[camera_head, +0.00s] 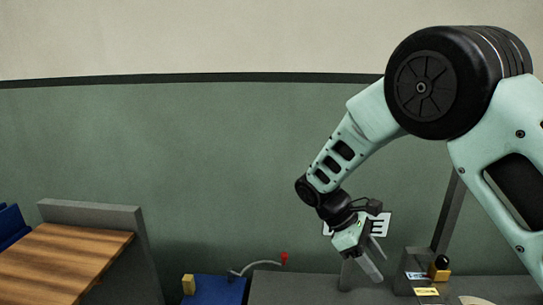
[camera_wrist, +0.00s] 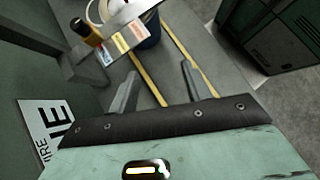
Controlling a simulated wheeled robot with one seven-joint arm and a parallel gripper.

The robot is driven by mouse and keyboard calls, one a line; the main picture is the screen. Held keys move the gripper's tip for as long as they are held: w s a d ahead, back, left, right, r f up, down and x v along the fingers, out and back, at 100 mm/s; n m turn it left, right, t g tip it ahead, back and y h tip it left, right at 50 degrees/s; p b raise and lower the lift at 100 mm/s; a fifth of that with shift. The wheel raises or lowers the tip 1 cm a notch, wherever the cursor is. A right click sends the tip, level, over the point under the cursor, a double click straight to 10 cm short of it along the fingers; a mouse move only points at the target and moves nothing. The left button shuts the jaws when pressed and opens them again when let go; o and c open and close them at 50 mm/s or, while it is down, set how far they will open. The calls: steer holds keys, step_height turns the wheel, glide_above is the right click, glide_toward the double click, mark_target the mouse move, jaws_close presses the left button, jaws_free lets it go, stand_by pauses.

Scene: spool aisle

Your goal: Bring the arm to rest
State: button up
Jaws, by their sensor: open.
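My arm reaches in from the right in the head view, bent down at the elbow. My gripper (camera_head: 373,261) hangs at its end, tilted downward, in front of the green wall and above the grey bench. In the wrist view my gripper (camera_wrist: 160,88) shows two grey fingers spread wide apart with nothing between them. The grey bench top (camera_wrist: 182,75) with yellow lines lies beyond the fingertips.
A yellow-and-black knob (camera_head: 439,268) and coloured labels (camera_head: 427,292) are on the bench at right. A red-tipped hose (camera_head: 284,258) and a blue surface (camera_head: 218,290) with a yellow block (camera_head: 188,284) are lower centre. A wooden table (camera_head: 60,262) stands left. Dark cabinets (camera_wrist: 280,45) stand beyond open floor.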

steer(key=s+a+r+m+t+y+p, duration=0.2)
steer(key=s+r, duration=0.5)
steer(key=s, duration=0.5)
steer(key=s+a+r+m+t+y+p, duration=0.2)
steer(key=s+a+r+y+p, duration=0.2)
steer(key=s, duration=0.8)
step_height(320, 180, up, 3)
steer(key=shift+s+a+f+m+y, duration=0.1)
steer(key=shift+s+a+m+y, duration=0.25)
steer(key=shift+a+y, duration=0.75)
